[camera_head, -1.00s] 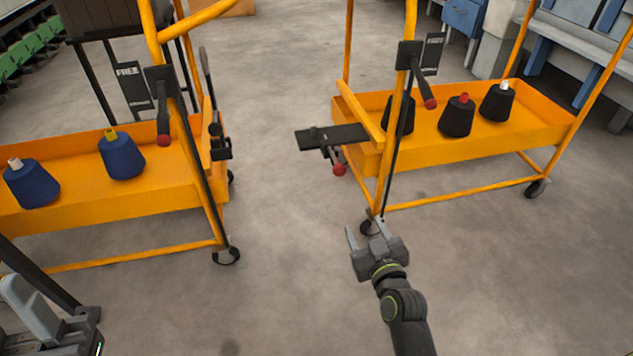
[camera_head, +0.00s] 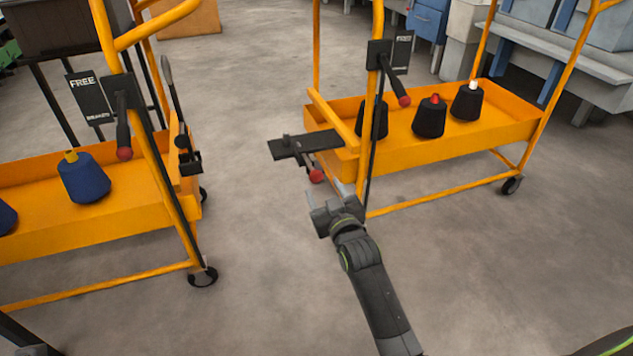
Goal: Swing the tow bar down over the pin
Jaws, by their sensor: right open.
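The tow bar (camera_head: 172,94) is a dark upright bar with a grey rounded top, standing raised at the near end of the left orange cart (camera_head: 120,249). Its black bracket (camera_head: 188,161) is at the cart's rim. The pin (camera_head: 286,139) appears as a small dark stub on the black plate (camera_head: 310,143) that juts left from the right orange cart (camera_head: 450,148). A red knob (camera_head: 316,176) hangs below that plate. My right gripper (camera_head: 329,191) is open and empty, just below the red knob in the picture; contact cannot be told. My left gripper is out of view.
Red-tipped brake levers (camera_head: 124,153) and (camera_head: 404,101) stick out from the cart posts. Blue (camera_head: 84,182) and black (camera_head: 429,118) yarn cones stand in the trays. Open floor (camera_head: 250,260) lies between the carts. A grey bench (camera_head: 560,60) stands at the back right.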

